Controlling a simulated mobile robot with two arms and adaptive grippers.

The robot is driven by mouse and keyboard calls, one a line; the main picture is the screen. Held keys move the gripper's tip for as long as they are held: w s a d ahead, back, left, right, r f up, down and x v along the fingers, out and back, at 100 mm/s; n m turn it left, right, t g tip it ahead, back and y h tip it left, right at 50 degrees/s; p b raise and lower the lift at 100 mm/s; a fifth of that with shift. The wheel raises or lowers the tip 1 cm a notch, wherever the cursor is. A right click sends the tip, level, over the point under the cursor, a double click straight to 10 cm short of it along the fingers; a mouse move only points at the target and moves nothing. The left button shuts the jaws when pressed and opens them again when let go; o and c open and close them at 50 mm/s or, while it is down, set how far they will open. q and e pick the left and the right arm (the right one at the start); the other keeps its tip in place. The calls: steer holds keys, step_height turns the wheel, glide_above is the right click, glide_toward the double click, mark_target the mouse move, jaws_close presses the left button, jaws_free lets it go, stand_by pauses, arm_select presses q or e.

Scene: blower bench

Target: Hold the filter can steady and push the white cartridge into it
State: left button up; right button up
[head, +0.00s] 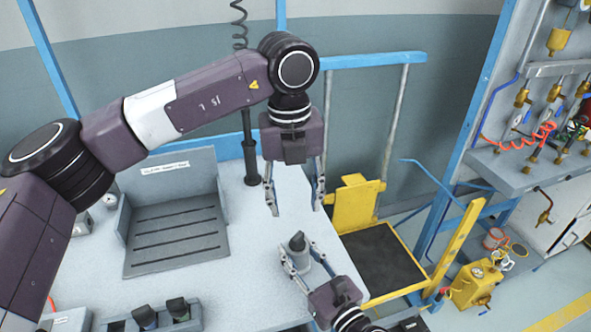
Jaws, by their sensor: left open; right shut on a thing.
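My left gripper (294,205) is open and empty, pointing down above the bench's right part. My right gripper (301,258) is lower in the head view, with its fingers shut on either side of a small grey upright thing (298,242), which appears to be the filter can. Its top is dark grey and narrow; its lower part is partly hidden by the fingers. The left gripper is above and apart from it. I cannot make out a white cartridge.
A grey slotted tray (178,236) stands on the pale bench (253,301) at left. A holder with dark cylinders (178,309) is at the front left. A yellow cart (380,254) stands beyond the bench's right edge. The bench's middle is clear.

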steer(key=o, duration=1.4)
